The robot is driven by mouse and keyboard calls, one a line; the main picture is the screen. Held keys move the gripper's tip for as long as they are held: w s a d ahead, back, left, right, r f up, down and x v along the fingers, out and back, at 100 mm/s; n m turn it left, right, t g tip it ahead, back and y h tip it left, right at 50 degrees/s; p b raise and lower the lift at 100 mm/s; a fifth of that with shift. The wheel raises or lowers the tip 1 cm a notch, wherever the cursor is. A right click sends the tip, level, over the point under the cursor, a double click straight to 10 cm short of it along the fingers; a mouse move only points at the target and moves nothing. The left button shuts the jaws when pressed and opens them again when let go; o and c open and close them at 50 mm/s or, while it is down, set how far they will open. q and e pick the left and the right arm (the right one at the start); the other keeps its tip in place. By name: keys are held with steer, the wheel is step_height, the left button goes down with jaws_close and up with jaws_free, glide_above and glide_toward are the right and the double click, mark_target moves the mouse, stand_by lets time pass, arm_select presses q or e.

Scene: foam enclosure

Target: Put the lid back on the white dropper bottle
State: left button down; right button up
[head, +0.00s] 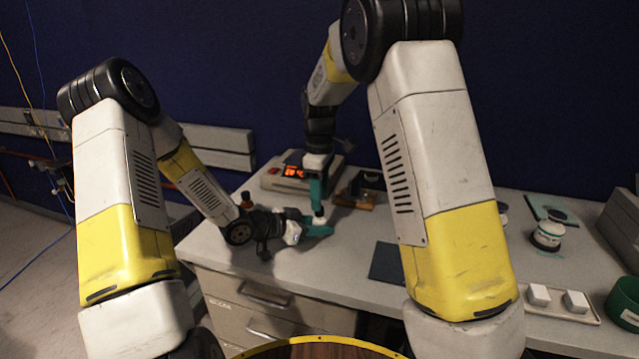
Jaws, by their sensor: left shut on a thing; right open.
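My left gripper (320,229) has teal fingers and reaches low across the table from the left. It is shut on a small white item (320,220), which appears to be the white dropper bottle. My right gripper (317,206) points straight down from above, its teal fingers open, with the tips right at the top of that white item. Whether they touch it is too small to tell. I cannot make out the lid separately; the fingers hide that area.
A device with a red lit display (294,171) stands behind the grippers, beside an orange-brown block (357,198). A dark flat mat (387,263) lies to the right. Farther right are a white round jar (547,236), two white cubes (539,294) on a tray and a green container (625,305).

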steer(key=shift+f, duration=1.55)
jaws_close()
